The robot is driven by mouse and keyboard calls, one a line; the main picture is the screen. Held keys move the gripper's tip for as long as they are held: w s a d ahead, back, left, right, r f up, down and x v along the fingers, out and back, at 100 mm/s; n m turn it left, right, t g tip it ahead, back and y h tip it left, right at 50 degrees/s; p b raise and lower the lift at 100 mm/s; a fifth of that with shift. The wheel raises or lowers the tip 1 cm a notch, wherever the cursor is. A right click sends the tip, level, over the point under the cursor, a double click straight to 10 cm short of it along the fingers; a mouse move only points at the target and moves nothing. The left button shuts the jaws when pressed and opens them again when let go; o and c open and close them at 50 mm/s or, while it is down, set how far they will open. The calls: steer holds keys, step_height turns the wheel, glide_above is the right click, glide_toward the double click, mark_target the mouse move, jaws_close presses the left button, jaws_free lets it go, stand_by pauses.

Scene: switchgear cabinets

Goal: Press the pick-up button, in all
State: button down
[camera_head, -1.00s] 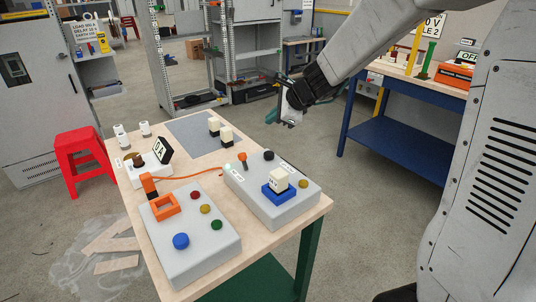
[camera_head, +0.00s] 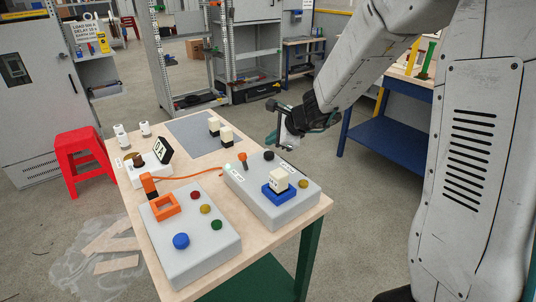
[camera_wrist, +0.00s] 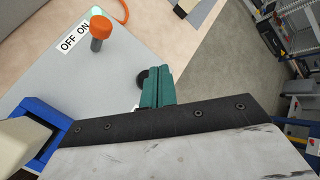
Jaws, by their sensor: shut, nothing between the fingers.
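The grey right-hand box (camera_head: 270,199) on the table carries a black round button (camera_head: 269,156), a yellow button (camera_head: 303,184), an orange-capped switch (camera_head: 243,157) and a blue socket (camera_head: 279,192) holding a cream block (camera_head: 279,179). Its small labels are too small to read in the head view, so I cannot tell which button is the pick-up one. My gripper (camera_head: 273,139) is shut and empty, above and just behind the black button. In the wrist view the teal fingers (camera_wrist: 156,78) partly cover the black button (camera_wrist: 141,79); the orange switch (camera_wrist: 101,28) stands beside an OFF ON label.
A meter (camera_head: 162,149), white cylinders and two cream blocks (camera_head: 226,134) stand farther back. A red stool (camera_head: 80,160) is left of the table.

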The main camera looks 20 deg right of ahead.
mark_target(266, 152)
steer(key=shift+f, duration=0.85)
steer(key=shift+f, duration=0.1)
stand_by(1.4)
steer(key=shift+f, duration=0.3)
steer(key=shift+f, duration=0.6)
stand_by(0.8)
steer(key=shift+r, duration=1)
steer(key=shift+r, duration=0.1)
steer(key=shift+r, duration=2.45)
